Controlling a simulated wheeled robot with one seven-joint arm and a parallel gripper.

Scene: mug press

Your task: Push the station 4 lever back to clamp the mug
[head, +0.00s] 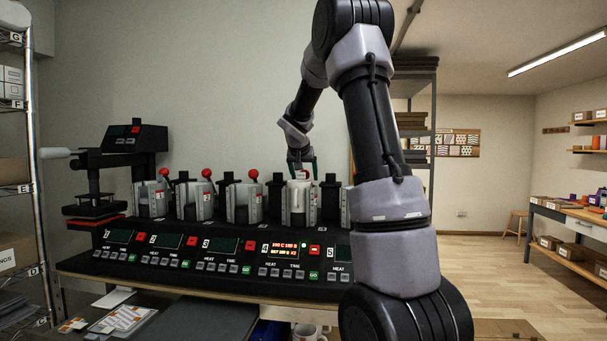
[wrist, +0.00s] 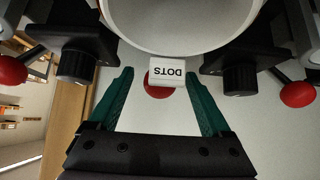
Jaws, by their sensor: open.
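Station 4 (head: 283,246) has a lit display with orange-red text. A white mug (head: 299,207) stands upright in its press; the mug's wide rim (wrist: 182,50) fills the top of the wrist view. My gripper (head: 302,165) is over station 4, just above the mug. In the wrist view its teal fingers (wrist: 158,72) are apart. Whether a finger touches the ball, I cannot tell. The lever's shaft is hidden.
Neighbouring levers with red balls (head: 206,173) stand to the left; red balls also flank the fingers in the wrist view (wrist: 297,94). Black knobs (wrist: 238,74) lie close to either side. A black heat press (head: 95,180) stands at the far left. My arm covers the right-hand station partly.

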